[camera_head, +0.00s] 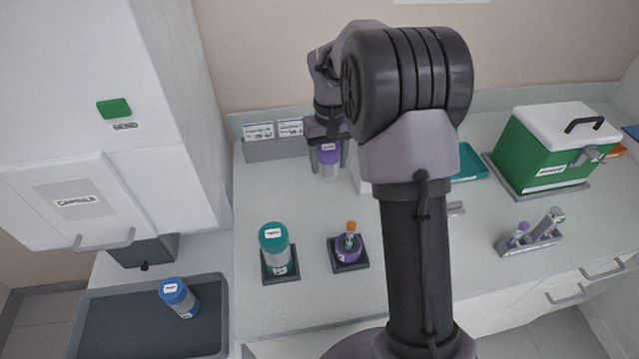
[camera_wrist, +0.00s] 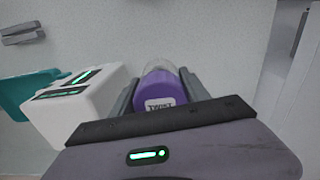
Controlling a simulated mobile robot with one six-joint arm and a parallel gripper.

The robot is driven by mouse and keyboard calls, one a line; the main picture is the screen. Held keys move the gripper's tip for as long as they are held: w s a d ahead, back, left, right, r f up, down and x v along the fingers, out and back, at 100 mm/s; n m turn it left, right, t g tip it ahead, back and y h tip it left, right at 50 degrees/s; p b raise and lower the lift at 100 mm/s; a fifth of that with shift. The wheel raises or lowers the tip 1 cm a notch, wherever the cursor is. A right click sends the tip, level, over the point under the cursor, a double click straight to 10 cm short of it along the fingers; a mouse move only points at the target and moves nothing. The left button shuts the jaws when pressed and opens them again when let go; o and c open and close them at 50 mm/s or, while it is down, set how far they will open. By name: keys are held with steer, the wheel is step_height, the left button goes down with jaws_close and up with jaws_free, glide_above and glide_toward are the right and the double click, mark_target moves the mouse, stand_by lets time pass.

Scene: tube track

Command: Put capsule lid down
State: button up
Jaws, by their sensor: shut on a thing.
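My gripper (camera_head: 328,163) is shut on the capsule lid, which has a purple top (camera_head: 329,153) and a clear lower part. In the wrist view the lid (camera_wrist: 162,90) sits between the two fingers, its label facing the camera. In the head view the gripper holds the lid at the back of the counter, in front of the wall labels. I cannot tell whether the lid touches the counter. The purple capsule base (camera_head: 348,254) stands on a dark square pad at the front, with an orange-capped tube (camera_head: 351,232) upright in it.
A teal capsule (camera_head: 273,247) stands on a pad left of the base. A blue capsule (camera_head: 178,297) is in the dark tray (camera_head: 120,324). A white device (camera_wrist: 82,107) is left of the gripper in the wrist view. A green box (camera_head: 545,155) and tube rack (camera_head: 530,242) are right.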

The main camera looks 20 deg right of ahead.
steer(key=f+b, duration=0.1)
steer(key=f, duration=0.2)
steer(key=f+b, duration=0.1)
steer(key=f, duration=0.2)
steer(key=f+b, duration=0.1)
steer(key=f, duration=0.2)
steer(key=shift+s, duration=0.35)
steer(key=shift+f, duration=0.2)
steer(key=o, duration=1.6)
steer(key=shift+c, duration=0.2)
steer(key=shift+r, duration=0.1)
